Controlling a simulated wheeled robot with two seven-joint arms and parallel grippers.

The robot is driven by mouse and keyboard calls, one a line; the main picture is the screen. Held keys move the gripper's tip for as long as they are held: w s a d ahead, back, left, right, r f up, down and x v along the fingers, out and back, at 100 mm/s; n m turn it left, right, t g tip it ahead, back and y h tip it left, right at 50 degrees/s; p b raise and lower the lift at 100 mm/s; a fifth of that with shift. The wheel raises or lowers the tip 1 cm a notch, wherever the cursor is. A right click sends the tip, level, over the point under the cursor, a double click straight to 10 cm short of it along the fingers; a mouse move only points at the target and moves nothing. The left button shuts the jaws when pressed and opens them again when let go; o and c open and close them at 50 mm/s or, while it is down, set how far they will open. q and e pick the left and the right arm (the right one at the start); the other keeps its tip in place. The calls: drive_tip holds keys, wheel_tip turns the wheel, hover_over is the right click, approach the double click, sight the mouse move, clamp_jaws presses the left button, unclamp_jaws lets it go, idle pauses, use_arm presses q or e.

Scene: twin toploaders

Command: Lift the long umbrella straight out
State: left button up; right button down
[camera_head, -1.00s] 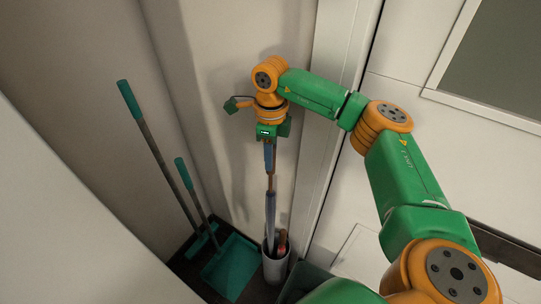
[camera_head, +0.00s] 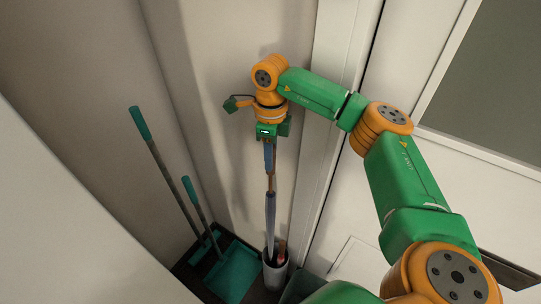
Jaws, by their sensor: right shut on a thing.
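The long umbrella (camera_head: 270,212) is slim, furled and blue-grey, with a brown upper part. It hangs nearly upright below my right gripper (camera_head: 269,168), which is shut on its top end. Its lower end narrows to a thin tip that reaches down to the mouth of a pale cylindrical stand (camera_head: 274,277). Whether the tip is still inside the rim or just above it, I cannot tell. A short red item (camera_head: 282,249) pokes out of the same stand, close to the right of the umbrella's tip. My left gripper is not in view.
A broom (camera_head: 168,176) with a teal grip leans in the corner at left. A teal dustpan (camera_head: 234,272) with a long handle stands left of the stand. A dark bin (camera_head: 298,287) is partly hidden at right. Walls close in behind; the space above the stand is clear.

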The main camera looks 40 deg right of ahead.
wheel_tip(320, 180, up, 14)
drive_tip(key=p, duration=1.1)
drive_tip(key=shift+f+p, duration=0.15)
drive_tip(key=shift+p, duration=0.2)
